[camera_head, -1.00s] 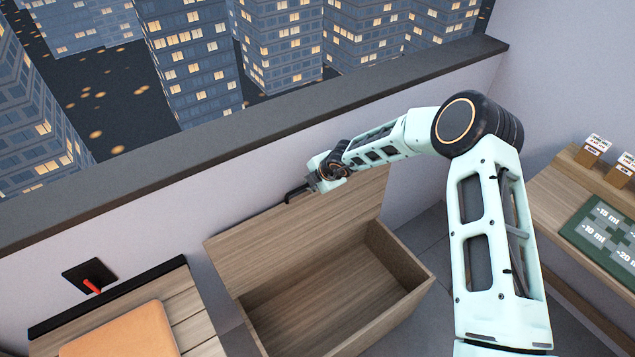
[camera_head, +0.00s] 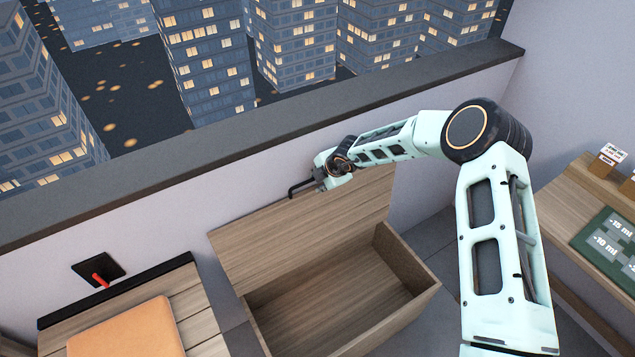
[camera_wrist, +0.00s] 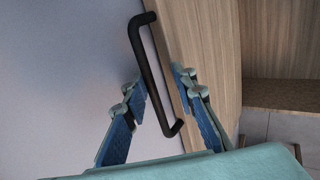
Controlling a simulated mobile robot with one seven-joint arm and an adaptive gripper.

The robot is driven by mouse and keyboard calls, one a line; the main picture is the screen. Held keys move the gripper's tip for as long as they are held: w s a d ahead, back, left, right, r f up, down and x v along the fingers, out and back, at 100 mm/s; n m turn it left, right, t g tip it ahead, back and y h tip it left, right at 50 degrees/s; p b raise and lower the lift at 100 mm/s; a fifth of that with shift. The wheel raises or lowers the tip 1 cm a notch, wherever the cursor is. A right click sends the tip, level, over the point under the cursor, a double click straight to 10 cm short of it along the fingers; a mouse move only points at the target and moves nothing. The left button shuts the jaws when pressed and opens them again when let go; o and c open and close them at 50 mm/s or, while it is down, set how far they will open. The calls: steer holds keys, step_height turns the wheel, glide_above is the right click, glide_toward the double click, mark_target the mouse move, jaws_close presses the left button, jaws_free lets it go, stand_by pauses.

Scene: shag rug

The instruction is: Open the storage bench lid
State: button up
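The storage bench (camera_head: 408,290) is a wooden box with its inside showing empty. Its lid (camera_head: 300,235) stands raised at the back, near the wall. A black bar handle (camera_head: 298,188) is at the lid's upper edge; in the wrist view the handle (camera_wrist: 150,65) runs between my two fingers. My gripper (camera_head: 320,178) is at this upper edge. In the wrist view my gripper (camera_wrist: 158,84) has its blue-padded fingers spread on either side of the handle, with visible gaps. Whether any part touches the handle is hard to tell.
A window ledge (camera_head: 250,135) runs behind the lid. An orange cushion (camera_head: 125,330) lies on a slatted wooden seat at left, below a black wall plate with a red lever (camera_head: 99,277). A wooden table (camera_head: 575,205) with a green mat stands at right.

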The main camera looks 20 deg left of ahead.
steer(key=shift+s+f, duration=0.15)
steer(key=shift+f, duration=0.05)
steer(key=shift+r, duration=0.1)
steer(key=v, duration=1.2)
